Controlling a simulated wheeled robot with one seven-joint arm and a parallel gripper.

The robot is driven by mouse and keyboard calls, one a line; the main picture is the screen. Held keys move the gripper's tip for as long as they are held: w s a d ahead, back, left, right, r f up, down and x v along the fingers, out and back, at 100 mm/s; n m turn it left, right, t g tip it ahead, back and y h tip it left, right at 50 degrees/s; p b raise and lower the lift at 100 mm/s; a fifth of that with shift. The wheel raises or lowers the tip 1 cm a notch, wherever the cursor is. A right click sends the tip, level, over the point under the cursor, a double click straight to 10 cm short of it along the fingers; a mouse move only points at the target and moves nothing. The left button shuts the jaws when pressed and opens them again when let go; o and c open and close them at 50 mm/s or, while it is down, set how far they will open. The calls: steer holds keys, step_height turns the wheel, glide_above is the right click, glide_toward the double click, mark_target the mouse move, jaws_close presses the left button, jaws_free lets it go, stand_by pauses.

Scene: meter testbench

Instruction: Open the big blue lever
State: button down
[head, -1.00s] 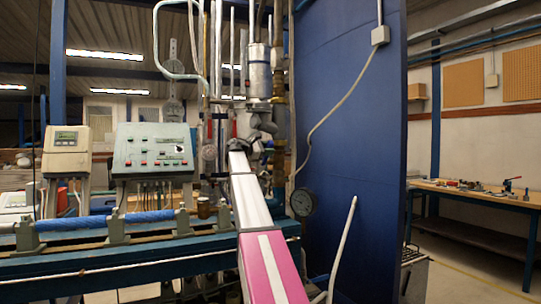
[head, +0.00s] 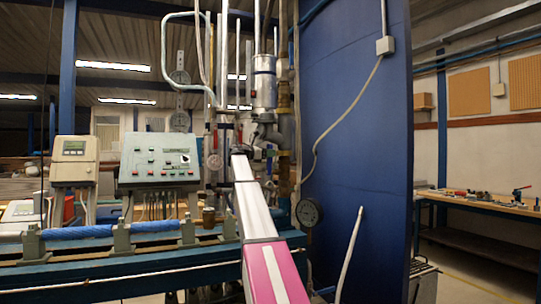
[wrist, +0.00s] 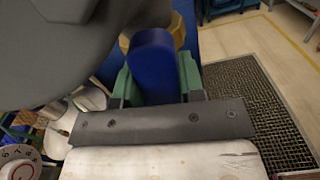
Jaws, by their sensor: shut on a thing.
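The big blue lever (wrist: 151,62) shows in the wrist view as a rounded blue handle near the top middle. My gripper (wrist: 155,82) has its green fingers on both sides of the lever and is shut on it. A large grey shape covers the upper left of that view and hides part of the surroundings. In the head view, my arm reaches up to the pipework left of the blue tank panel. There the lever and the fingers cannot be made out behind my dark wrist.
A brass-coloured fitting (wrist: 179,30) sits behind the lever. Pipes and a silver cylinder (head: 264,82) rise close by. A control box (head: 160,160) stands left, a round gauge (head: 309,213) right, and the blue panel (head: 358,150) beyond it. A dark floor grating (wrist: 255,110) shows below.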

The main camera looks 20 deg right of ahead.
steer(key=shift+w, duration=0.1)
stand_by(0.3)
steer(key=c, duration=0.7)
jaws_free()
steer(key=a, duration=1.1)
